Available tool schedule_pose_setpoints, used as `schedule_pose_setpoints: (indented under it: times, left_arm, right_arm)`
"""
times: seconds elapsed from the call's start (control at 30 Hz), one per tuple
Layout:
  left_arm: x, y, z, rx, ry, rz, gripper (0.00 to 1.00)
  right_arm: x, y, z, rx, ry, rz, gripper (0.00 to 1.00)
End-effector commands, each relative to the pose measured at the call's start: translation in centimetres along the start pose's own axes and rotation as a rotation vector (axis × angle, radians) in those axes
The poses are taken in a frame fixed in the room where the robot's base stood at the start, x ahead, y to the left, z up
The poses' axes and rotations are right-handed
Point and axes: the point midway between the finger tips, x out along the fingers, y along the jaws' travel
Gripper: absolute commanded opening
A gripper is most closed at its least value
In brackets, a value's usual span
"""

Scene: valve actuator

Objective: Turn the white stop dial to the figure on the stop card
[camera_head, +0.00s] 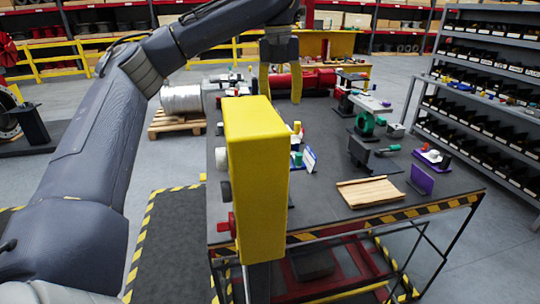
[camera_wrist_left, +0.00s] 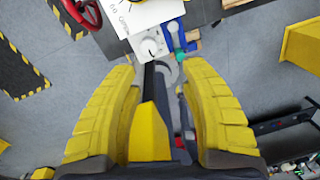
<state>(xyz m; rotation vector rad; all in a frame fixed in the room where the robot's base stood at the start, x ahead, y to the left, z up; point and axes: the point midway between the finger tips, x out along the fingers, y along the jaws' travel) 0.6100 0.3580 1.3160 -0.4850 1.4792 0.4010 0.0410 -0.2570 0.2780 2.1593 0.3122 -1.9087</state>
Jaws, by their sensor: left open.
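In the left wrist view, the white stop dial (camera_wrist_left: 150,47) sits on a light grey plate, ahead of the fingertips. A white card (camera_wrist_left: 140,12) lies beside it; its sideways print seems to read "60 OPEN". My left gripper (camera_wrist_left: 160,85) is open, with its yellow fingers wide apart and short of the dial. In the head view, my left gripper (camera_head: 280,92) hangs over the far part of the bench, fingers down. A small white card (camera_head: 309,159) stands on the bench there. I cannot make out the dial in that view. My right gripper is not in view.
A tall yellow block (camera_head: 258,170) blocks part of the bench (camera_head: 330,222). A wooden board (camera_head: 369,191), a purple plate (camera_head: 422,180) and a green-ringed fixture (camera_head: 366,122) stand at right.

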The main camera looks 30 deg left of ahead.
Motion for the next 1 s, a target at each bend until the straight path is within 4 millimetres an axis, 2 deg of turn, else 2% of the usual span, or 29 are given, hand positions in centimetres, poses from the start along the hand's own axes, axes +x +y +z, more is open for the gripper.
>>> schedule_pose_setpoints:
  times: [0.2, 0.37, 1.0]
  left_arm:
    - [-0.8, 1.2, -1.3, 0.102, 0.027, 0.058, 0.44]
    - [0.1, 1.5, -1.5, 0.116, 0.034, 0.065, 0.44]
    - [9.5, 2.0, -1.7, 0.113, 0.034, 0.064, 0.44]
  right_arm:
    - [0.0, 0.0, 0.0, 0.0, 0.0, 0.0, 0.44]
    - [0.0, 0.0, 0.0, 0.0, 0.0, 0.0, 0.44]
    - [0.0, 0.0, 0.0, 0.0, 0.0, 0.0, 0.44]
